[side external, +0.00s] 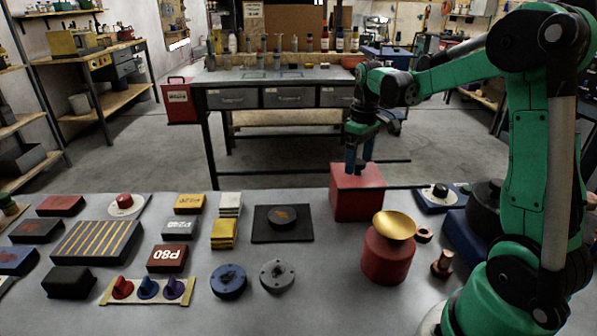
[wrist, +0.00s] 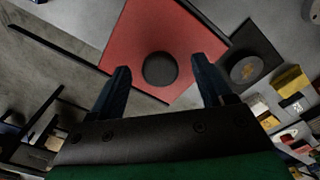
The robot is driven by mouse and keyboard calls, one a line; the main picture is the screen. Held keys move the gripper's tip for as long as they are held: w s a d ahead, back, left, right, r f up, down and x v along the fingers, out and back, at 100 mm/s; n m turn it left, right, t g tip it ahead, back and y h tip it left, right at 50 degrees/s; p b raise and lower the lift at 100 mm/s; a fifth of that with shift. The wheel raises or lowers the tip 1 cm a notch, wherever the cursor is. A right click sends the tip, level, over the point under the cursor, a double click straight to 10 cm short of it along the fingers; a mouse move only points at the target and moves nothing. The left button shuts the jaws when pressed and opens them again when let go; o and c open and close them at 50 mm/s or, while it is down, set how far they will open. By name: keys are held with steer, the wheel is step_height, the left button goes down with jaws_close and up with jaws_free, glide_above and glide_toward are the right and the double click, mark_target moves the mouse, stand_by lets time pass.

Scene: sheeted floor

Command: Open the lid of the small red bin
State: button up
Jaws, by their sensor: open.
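The small red bin (side external: 357,198) is a square red box at the back edge of the grey table. Its flat lid (wrist: 150,35) is on, with a round black knob (wrist: 160,69) in the middle, seen in the wrist view. My gripper (side external: 359,168) points down at the lid from above. Its two dark blue fingers are apart, and in the wrist view my gripper (wrist: 161,70) has the knob between its fingertips in the picture. Whether the fingers touch the knob is unclear. In the side view the fingers hide the knob.
A red canister with a gold dish (side external: 394,224) stands just in front of the bin. A black pad with a dark disc (side external: 283,217) lies to the left, with several blocks beyond. A drawer workbench (side external: 285,97) stands behind, across a floor gap.

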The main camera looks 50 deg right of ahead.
jaws_close()
stand_by(1.4)
